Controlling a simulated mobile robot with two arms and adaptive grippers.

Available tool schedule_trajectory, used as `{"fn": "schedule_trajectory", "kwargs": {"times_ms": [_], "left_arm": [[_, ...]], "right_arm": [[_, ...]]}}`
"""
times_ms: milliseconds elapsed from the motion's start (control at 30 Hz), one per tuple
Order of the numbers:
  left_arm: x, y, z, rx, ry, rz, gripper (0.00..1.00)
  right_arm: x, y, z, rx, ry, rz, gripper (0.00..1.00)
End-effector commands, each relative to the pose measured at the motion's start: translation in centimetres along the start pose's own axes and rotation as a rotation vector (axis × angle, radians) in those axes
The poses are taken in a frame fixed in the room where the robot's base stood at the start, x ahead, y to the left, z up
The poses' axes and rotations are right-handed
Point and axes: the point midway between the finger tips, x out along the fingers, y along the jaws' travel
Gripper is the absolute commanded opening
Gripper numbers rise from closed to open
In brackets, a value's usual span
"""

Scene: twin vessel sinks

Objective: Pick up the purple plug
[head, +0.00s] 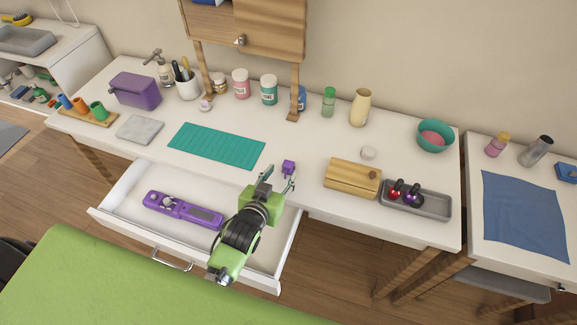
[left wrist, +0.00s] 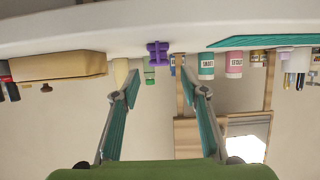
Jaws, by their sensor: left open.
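The purple plug (head: 288,167) is a small block near the front edge of the white table (head: 320,150), to the right of the teal mat. My left gripper (head: 279,178) is open and just in front of the plug. In the left wrist view, which looks upside down, the plug (left wrist: 158,53) appears between the two teal-padded fingers of the gripper (left wrist: 162,84), beyond their tips. Nothing is held. The plug's underside is hidden. My right gripper is not in view.
The open drawer (head: 130,190) below holds a purple device (head: 183,210); my left arm reaches over it. A teal mat (head: 216,145) lies left of the plug. A wooden box (head: 352,178) and grey tray (head: 428,204) stand to the right. Jars and bottles line the back.

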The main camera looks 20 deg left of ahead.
Motion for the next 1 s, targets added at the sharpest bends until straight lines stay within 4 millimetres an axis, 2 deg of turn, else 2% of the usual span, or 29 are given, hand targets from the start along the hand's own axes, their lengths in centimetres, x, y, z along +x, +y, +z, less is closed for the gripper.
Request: {"fn": "schedule_trajectory", "kwargs": {"times_ms": [33,167,400,733,767,900,1000], "left_arm": [[0.3,0.0,0.0,0.0,0.0,0.0,0.4],[1.7,0.1,-0.1,0.0,0.0,0.0,0.4],[4.5,0.2,0.2,-0.001,0.0,0.0,0.4],[5.1,0.2,0.3,-0.001,0.0,0.0,0.4],[5.1,0.2,0.3,0.0,0.0,0.0,0.35],[5.1,0.2,0.3,0.0,0.0,0.0,0.0],[5.1,0.2,0.3,0.0,0.0,0.001,0.0]], "right_arm": [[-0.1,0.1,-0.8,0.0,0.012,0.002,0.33],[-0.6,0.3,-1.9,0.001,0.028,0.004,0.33],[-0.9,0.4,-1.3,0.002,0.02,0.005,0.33],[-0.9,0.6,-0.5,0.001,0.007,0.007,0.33],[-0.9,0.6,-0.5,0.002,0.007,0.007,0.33],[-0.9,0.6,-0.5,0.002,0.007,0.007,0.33],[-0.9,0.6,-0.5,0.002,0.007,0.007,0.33]]}}
